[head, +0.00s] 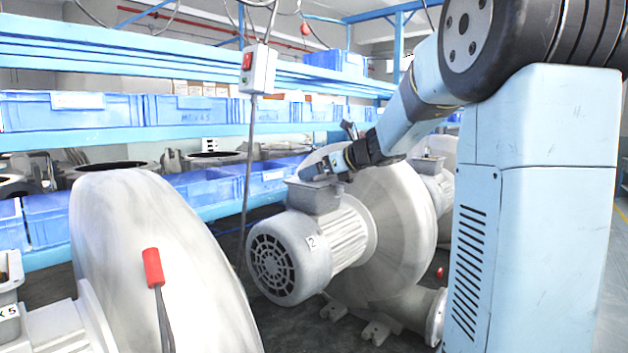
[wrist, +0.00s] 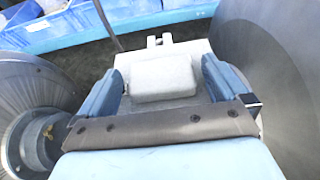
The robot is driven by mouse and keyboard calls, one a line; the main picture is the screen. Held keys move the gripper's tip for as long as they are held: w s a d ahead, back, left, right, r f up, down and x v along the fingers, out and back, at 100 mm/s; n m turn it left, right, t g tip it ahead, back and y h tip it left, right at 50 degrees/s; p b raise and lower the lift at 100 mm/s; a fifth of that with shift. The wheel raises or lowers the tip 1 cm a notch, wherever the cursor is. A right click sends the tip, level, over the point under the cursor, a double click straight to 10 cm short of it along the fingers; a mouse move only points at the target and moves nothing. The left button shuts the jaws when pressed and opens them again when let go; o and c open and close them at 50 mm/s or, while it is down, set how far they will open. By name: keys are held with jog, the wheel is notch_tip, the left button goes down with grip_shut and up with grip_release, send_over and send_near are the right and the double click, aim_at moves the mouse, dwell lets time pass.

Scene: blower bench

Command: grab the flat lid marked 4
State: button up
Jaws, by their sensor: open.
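A flat grey lid (wrist: 162,77) with rounded corners lies between my gripper's fingers in the wrist view, on a wider pale plate or box top (wrist: 200,48). No number can be read on it, so I cannot tell whether it is the lid marked 4. My gripper (wrist: 163,84) is open, with one blue finger on each side of the lid; contact is not visible. In the head view my gripper (head: 322,172) is just above the grey box (head: 313,197) on top of a motor (head: 290,258) labelled 2. It hides most of the box top.
A large pale blower housing (head: 395,230) stands right behind the motor. Another housing (head: 150,265) with a red hanging handle (head: 153,267) before it fills the left front. A cable with a switch box (head: 259,69) hangs left of my arm. Blue bins (head: 190,110) line the back shelves.

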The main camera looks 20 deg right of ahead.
jog(key=shift+c, duration=0.4)
jog(key=c, duration=0.9)
jog(key=shift+c, duration=0.3)
jog(key=shift+r, duration=0.15)
